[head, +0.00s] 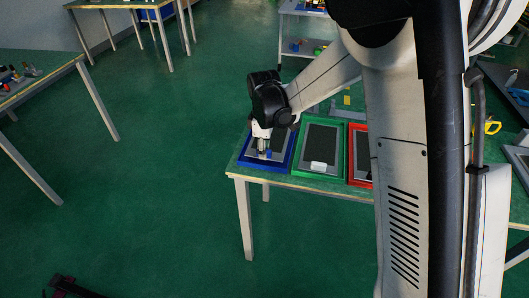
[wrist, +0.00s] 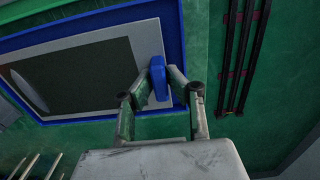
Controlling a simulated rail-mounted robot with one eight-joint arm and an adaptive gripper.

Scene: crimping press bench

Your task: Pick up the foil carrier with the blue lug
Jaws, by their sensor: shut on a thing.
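The foil carrier (wrist: 80,72) is a flat light-grey plate with a dark panel, lying within the blue-rimmed tray (wrist: 95,17). Its blue lug (wrist: 158,78) stands at the carrier's edge in the wrist view. My gripper (wrist: 152,86) is shut on the blue lug, one finger on each side of it. In the head view my gripper (head: 263,147) points down over the blue tray (head: 262,168) at the table's left end, partly hiding the carrier. I cannot tell whether the carrier is clear of the tray floor.
A green tray (head: 297,172) with another carrier and white lug (head: 318,166) sits just right. A red tray (head: 351,181) follows, partly behind my arm. Other benches stand at the left (head: 60,76) and back (head: 125,3). Open green floor lies left of the table.

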